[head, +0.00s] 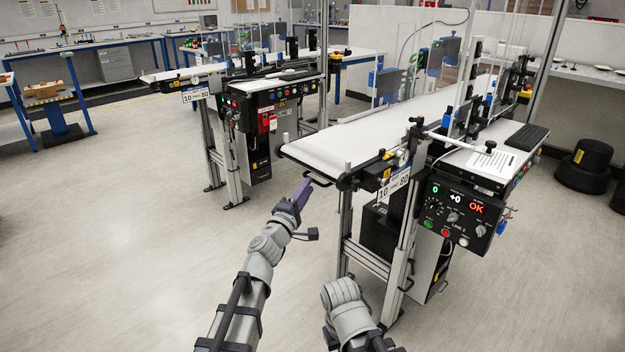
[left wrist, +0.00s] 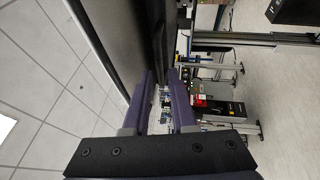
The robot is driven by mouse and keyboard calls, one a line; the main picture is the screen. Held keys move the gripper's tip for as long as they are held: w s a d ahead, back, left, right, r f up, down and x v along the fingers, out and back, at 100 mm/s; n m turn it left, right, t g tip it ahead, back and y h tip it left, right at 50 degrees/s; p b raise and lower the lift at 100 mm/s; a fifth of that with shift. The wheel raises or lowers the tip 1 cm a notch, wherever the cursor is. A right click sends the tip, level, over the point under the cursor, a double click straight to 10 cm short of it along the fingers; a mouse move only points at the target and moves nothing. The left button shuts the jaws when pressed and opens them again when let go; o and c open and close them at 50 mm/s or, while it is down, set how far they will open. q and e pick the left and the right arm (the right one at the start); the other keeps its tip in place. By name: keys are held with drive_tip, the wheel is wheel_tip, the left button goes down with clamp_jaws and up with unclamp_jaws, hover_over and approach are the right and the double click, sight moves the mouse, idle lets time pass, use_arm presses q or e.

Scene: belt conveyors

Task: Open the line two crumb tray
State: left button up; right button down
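The line two conveyor, marked LINE 2 on its control panel (head: 458,215), stands right of centre with its white belt (head: 375,135) ending near my left gripper. My left gripper (head: 303,190) has purple fingers and is just below and in front of the belt's near left end. In the left wrist view its two fingers (left wrist: 161,82) are apart, with a gap between them. A dark bar (left wrist: 159,45) under the conveyor lies just beyond the fingertips; I cannot tell whether they touch it. I cannot clearly make out the crumb tray. My right gripper is out of view.
A second conveyor (head: 262,82), marked LINE 1, stands behind to the left. Line two's metal legs (head: 343,235) and a dark box (head: 380,230) are below its belt. The floor (head: 130,220) to the left is clear.

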use_arm(q)
drive_tip(key=x, duration=0.4)
drive_tip(key=shift+w, duration=0.15)
drive_tip(key=shift+c, duration=0.3)
clamp_jaws()
idle(0.9)
